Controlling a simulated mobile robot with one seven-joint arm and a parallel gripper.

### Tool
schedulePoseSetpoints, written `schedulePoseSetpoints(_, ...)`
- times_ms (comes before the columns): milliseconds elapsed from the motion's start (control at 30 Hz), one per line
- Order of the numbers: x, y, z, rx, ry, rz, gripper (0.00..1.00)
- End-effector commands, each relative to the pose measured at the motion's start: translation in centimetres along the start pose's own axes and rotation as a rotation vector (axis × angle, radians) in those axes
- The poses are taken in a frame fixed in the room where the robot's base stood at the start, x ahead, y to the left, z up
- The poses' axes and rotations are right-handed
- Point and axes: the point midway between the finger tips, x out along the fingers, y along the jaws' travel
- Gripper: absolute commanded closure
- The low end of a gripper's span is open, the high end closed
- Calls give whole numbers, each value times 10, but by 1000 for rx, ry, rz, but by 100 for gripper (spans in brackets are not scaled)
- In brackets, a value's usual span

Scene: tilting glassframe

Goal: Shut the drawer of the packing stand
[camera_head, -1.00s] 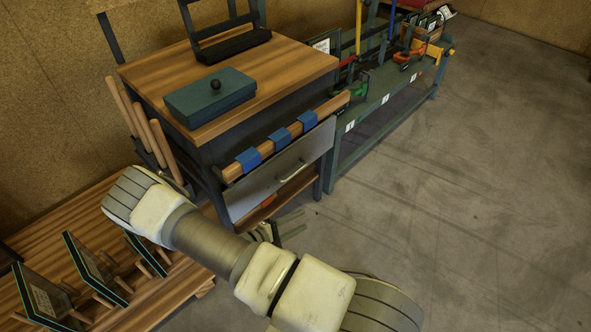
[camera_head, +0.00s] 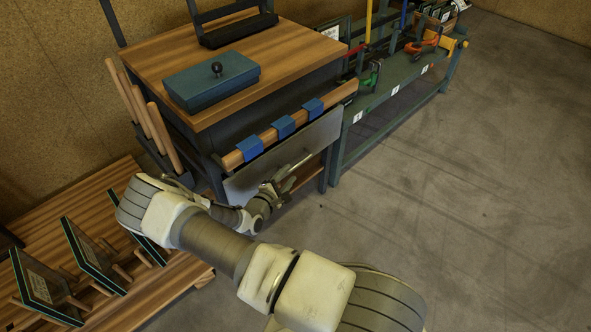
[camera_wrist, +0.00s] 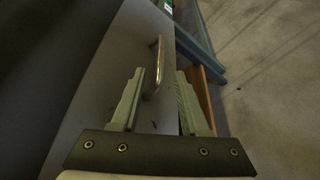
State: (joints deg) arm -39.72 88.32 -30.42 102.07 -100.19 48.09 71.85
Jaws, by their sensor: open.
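The packing stand (camera_head: 150,52) has a wooden top and a dark frame. Its drawer has a grey front (camera_head: 318,140) below a wooden rail, with a slim metal bar handle (camera_head: 301,162). How far the drawer stands out is hard to tell, since the rail and top cover its inside. My gripper (camera_head: 286,186) is at the drawer front, just below the handle in the head view. In the wrist view my gripper (camera_wrist: 160,72) is open, its two fingers pointing at the grey front (camera_wrist: 98,95), with the handle (camera_wrist: 154,68) between the fingertips. Contact is not clear.
The wooden rail (camera_head: 297,122) with blue wraps runs above the drawer. A blue-green box (camera_head: 212,83) lies on the top. A green bench (camera_head: 385,108) with clamps stands to the right. A slatted platform with framed panels (camera_head: 93,262) is lower left. The floor at right is clear.

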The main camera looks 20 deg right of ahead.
Motion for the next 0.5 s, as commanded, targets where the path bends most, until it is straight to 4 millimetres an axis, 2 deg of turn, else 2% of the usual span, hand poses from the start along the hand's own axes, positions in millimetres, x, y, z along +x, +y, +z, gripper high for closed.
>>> schedulePoseSetpoints(33, 12, -3, -1, 1, -2, 0, 55)
schedulePoseSetpoints(200, 41, -2, -1, 2, -1, 1, 55)
schedulePoseSetpoints(333, 54, -2, 0, 1, -1, -1, 55)
schedulePoseSetpoints(500, 60, 0, 0, 0, 0, 0, 55)
